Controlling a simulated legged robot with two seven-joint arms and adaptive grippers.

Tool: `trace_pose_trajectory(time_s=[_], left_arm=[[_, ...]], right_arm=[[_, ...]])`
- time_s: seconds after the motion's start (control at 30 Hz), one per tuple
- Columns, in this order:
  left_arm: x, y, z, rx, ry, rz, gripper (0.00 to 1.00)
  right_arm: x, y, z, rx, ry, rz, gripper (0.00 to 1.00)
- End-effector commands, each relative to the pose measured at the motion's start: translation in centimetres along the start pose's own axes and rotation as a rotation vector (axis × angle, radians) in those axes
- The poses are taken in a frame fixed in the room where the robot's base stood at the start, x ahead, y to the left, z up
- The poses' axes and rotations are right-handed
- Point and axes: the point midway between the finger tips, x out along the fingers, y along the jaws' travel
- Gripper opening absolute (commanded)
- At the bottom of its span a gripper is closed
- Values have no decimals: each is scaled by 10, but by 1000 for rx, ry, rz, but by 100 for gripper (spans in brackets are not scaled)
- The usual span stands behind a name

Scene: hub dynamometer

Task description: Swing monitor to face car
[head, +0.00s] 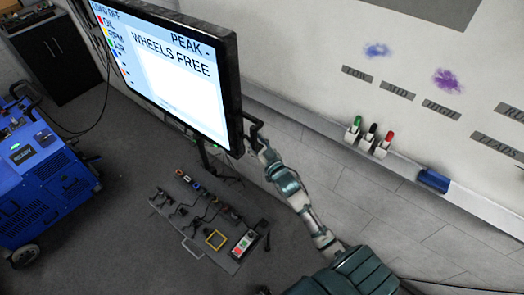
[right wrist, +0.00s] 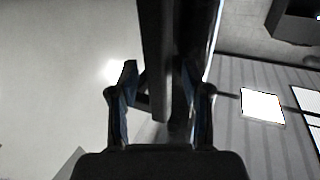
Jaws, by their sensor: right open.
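The monitor (head: 180,65) hangs at the upper left of the head view, a black-framed screen reading "WHEELS FREE" and "PEAK -". Its screen faces the lower left. My right gripper (head: 254,136) is at the monitor's right edge, near its lower corner. In the right wrist view, the fingers of my right gripper (right wrist: 160,82) stand apart on either side of a dark upright bar (right wrist: 158,45), which seems to be part of the monitor's edge or handle. I cannot tell whether they touch it. No car shows in either view. My left gripper is out of view.
A blue wheeled machine (head: 40,165) stands at the left. A grey tray (head: 228,262) with tools and a small control box lies below the monitor. At the right, a whiteboard (head: 400,75) has a ledge with several markers (head: 371,133) and a blue eraser (head: 433,180). Grey floor is open between.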

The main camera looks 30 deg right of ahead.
Motion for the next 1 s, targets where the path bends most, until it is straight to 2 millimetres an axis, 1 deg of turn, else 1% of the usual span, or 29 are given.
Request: trace_pose_trajectory(time_s=[0.3, 0.4, 0.5, 0.67, 1.0], left_arm=[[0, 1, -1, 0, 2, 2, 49], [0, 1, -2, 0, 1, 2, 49], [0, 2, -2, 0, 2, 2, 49], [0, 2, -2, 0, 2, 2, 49], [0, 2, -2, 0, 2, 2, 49]], right_arm=[[-70, -1, 2, 0, -4, 0, 48], [-88, -1, 2, 0, -3, 1, 48], [-100, -1, 2, 0, -3, 1, 48], [-108, 0, 1, -1, -2, 2, 48], [-107, -1, 1, -1, -2, 1, 48]])
